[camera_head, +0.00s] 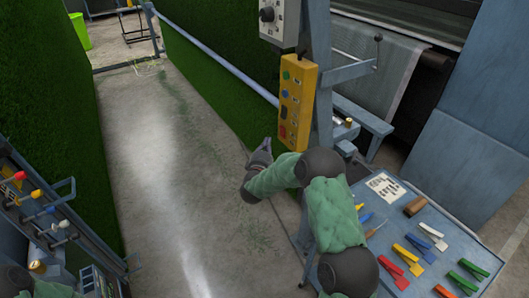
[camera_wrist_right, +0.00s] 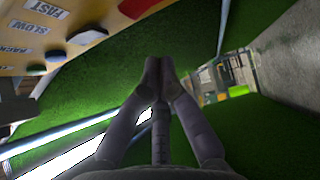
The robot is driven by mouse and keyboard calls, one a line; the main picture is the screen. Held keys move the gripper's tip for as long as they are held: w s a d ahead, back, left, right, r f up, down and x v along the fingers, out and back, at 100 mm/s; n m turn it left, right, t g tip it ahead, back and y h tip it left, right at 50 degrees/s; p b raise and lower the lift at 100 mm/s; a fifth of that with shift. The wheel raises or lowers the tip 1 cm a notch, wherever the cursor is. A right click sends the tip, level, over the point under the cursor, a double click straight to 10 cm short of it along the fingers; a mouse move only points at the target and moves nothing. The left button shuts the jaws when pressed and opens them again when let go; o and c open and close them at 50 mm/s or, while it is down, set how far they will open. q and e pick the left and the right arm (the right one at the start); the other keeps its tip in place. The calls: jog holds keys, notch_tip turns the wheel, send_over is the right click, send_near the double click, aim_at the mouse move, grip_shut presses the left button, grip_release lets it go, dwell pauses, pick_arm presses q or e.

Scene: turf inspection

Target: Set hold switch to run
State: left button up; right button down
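A yellow control box (camera_head: 297,100) with coloured buttons hangs on a blue-grey post. I cannot make out which control is the hold switch. A grey box with a black knob (camera_head: 267,14) is higher on the post. My right gripper (camera_head: 264,147) is below and left of the yellow box, apart from it. Its fingertips (camera_wrist_right: 158,62) are together with nothing seen between them. My left gripper is outside the view.
A blue table (camera_head: 455,245) at the lower right holds coloured clips and a printed sheet (camera_head: 385,188). A blue rail (camera_head: 215,62) runs along the green turf wall (camera_head: 205,75). Coloured levers (camera_head: 37,194) stand at the left. The concrete aisle (camera_head: 150,170) is clear.

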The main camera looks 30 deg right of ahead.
aim_at(280, 129)
jog(key=shift+w+d+r, duration=0.1)
jog(key=shift+w+d, duration=0.15)
jog(key=shift+d, duration=0.6)
jog(key=shift+w+d+r, duration=0.15)
jog(key=shift+w+d, duration=0.15)
jog(key=shift+d, duration=0.55)
jog(key=shift+w+d+r, duration=0.1)
jog(key=shift+w+d, duration=0.15)
jog(key=shift+d, duration=0.6)
jog(key=shift+d+r+m+g+y+p, duration=0.3)
jog(key=shift+d+m+p, duration=0.1)
jog(key=shift+p, duration=0.25)
jog(key=shift+f, duration=0.1)
